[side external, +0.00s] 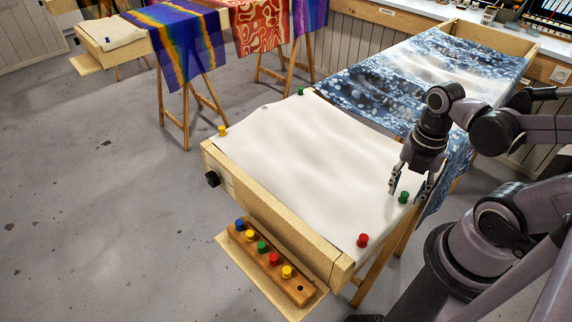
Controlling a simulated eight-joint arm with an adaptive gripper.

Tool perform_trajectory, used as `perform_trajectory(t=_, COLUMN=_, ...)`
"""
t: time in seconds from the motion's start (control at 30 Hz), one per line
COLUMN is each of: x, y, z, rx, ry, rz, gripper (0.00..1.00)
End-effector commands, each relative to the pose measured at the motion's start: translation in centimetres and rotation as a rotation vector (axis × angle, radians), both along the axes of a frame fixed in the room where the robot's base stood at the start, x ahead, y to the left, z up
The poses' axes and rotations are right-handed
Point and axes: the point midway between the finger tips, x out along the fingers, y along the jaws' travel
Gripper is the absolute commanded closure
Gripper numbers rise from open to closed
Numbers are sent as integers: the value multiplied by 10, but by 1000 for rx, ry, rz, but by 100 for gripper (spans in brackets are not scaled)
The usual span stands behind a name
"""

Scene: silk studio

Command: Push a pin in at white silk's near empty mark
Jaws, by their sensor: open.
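The white silk (300,160) is stretched over a wooden frame (270,215). A yellow pin (222,130) and a green pin (300,91) stand at its left and far corners. A red pin (362,240) stands near its lower right corner. Another green pin (403,197) is at its right edge. My gripper (408,193) points down with its fingers apart, one on each side of this green pin; I see no clear contact.
A wooden rack (288,272) in front of the frame holds several coloured pins and one empty hole at its right end. A blue patterned silk (400,75) lies behind. A black knob (212,179) sticks out of the frame's left side. Floor at left is clear.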

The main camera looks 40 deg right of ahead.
Motion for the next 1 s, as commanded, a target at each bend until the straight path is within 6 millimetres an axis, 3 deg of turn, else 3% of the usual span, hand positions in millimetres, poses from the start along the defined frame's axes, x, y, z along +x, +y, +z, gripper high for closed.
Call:
perform_trajectory(t=0.37, x=0, y=0, z=16, rx=0, ry=0, rz=0, gripper=57)
perform_trajectory(t=1.0, x=0, y=0, z=93, rx=0, ry=0, rz=0, gripper=57)
